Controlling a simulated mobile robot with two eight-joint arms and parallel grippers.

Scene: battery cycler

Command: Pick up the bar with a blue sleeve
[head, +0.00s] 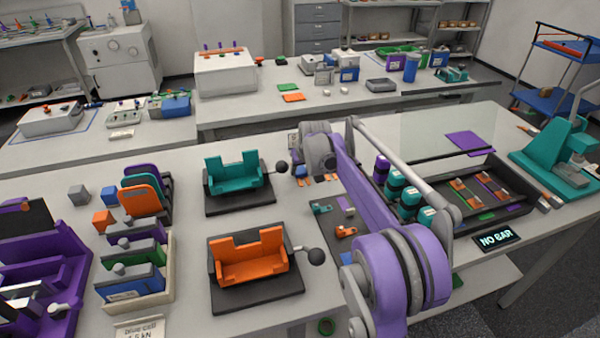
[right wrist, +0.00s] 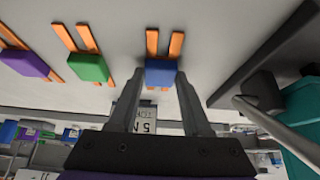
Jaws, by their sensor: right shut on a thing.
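The bar with a blue sleeve (right wrist: 160,73) has two orange prongs and lies between the fingertips of my right gripper (right wrist: 160,82) in the right wrist view. The gripper is shut on the sleeve. Bars with a green sleeve (right wrist: 88,68) and a purple sleeve (right wrist: 25,63) lie in a row beside it, to the left. My left gripper is not in view.
A teal holder (head: 237,172) and an orange holder (head: 250,252), each with a black ball lever, stand left of my arm. A teal press (head: 560,155) is at the right. A small display (head: 495,240) reads "NO BAR". In the right wrist view, a teal body (right wrist: 300,110) is at the right.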

